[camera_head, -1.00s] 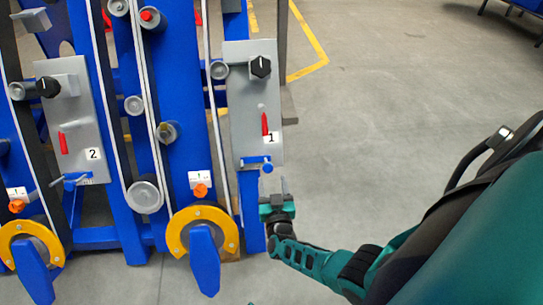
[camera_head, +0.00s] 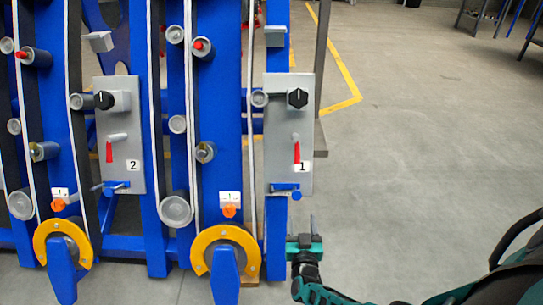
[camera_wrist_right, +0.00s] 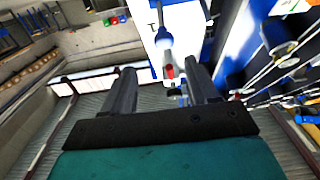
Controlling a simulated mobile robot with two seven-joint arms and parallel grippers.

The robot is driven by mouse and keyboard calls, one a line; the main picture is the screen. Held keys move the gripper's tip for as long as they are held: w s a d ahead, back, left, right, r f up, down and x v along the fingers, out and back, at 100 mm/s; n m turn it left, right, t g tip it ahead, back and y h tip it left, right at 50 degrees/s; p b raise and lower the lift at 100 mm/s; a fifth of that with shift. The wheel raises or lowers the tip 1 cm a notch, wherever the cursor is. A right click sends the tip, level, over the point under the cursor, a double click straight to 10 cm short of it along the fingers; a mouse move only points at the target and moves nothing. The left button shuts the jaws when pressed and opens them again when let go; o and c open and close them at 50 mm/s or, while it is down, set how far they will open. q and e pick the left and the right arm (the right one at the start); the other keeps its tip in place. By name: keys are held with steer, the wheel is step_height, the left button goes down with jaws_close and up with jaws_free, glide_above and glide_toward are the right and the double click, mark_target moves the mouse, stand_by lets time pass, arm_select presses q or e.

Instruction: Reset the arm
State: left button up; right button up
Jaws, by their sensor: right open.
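My right gripper (camera_head: 304,228) is in the head view at lower middle, just right of the blue post under the grey panel labelled 1 (camera_head: 276,150). Its fingers point up, and it is below the panel's blue lever (camera_head: 287,188), apart from it. In the right wrist view, the two dark fingers (camera_wrist_right: 162,88) stand apart with nothing held between them. A blue rod with a round knob (camera_wrist_right: 163,40) and a red piece (camera_wrist_right: 169,71) show beyond the fingers. My left gripper is not in view.
The blue chassis (camera_head: 228,105) fills the left side. A second panel labelled 2 (camera_head: 122,150) stands left of panel 1. Yellow ring guards (camera_head: 199,252) sit low on the chassis. The grey floor (camera_head: 420,130) at right is mostly clear.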

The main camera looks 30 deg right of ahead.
steer(key=s+a+r+n+g+y, duration=0.25)
steer(key=a+n+y, duration=0.45)
steer(key=a+y, duration=0.7)
steer(key=s+r+n+g+h, duration=0.1)
steer(key=s+r+g+h, duration=0.1)
steer(key=s+r+g, duration=0.6)
steer(key=s+r+g+h, duration=0.1)
steer(key=s+r+h, duration=0.3)
steer(key=s, duration=0.8)
steer(key=w+a+f+t+y, duration=0.2)
steer(key=w+a+t+y, duration=0.3)
steer(key=w+a+t, duration=0.3)
arm_select(q)
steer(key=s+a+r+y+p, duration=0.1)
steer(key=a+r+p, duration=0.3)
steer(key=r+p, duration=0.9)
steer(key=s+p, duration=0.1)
steer(key=p, duration=0.6)
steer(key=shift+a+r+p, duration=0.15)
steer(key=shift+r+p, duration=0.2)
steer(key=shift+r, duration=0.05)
arm_select(e)
steer(key=d+r+g+h, duration=0.1)
steer(key=d+r, duration=0.4)
steer(key=r, duration=0.9)
steer(key=shift+s+n+h, duration=0.3)
steer(key=shift+s+h, duration=0.05)
steer(key=shift+h, duration=0.05)
steer(key=shift+d+f, duration=0.1)
steer(key=shift+f, duration=0.05)
